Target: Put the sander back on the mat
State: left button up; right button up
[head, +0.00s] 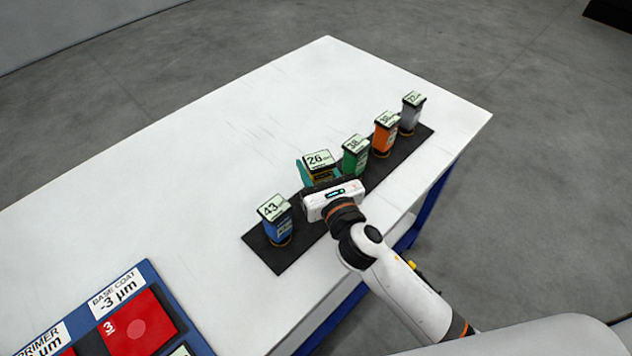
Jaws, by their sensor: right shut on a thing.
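The sander in hand, a yellow and dark block with a pale top label reading 26 (319,159), is between the blue and green blocks of the row. My right gripper (320,172) is shut on it, with teal fingers at its sides. The gripper's white body hides the lower part of the sander, so I cannot tell whether it touches the mat or is just above it. The black mat (283,258) lies along the near right edge of the white table. My left gripper is not in view.
A blue block labelled 43 (276,223) stands left of the gripper. Green (355,157), orange (385,137) and grey (410,116) blocks stand to its right on the mat. A blue-framed board with red panels (138,325) is at lower left. The white table (200,150) is clear behind.

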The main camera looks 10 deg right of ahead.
aim_at(316, 179)
notch_tip(316, 179, down, 4)
jog(key=shift+r+b, duration=0.25)
jog(key=shift+b, duration=0.25)
jog(key=shift+f, duration=0.1)
jog(key=o, duration=0.9)
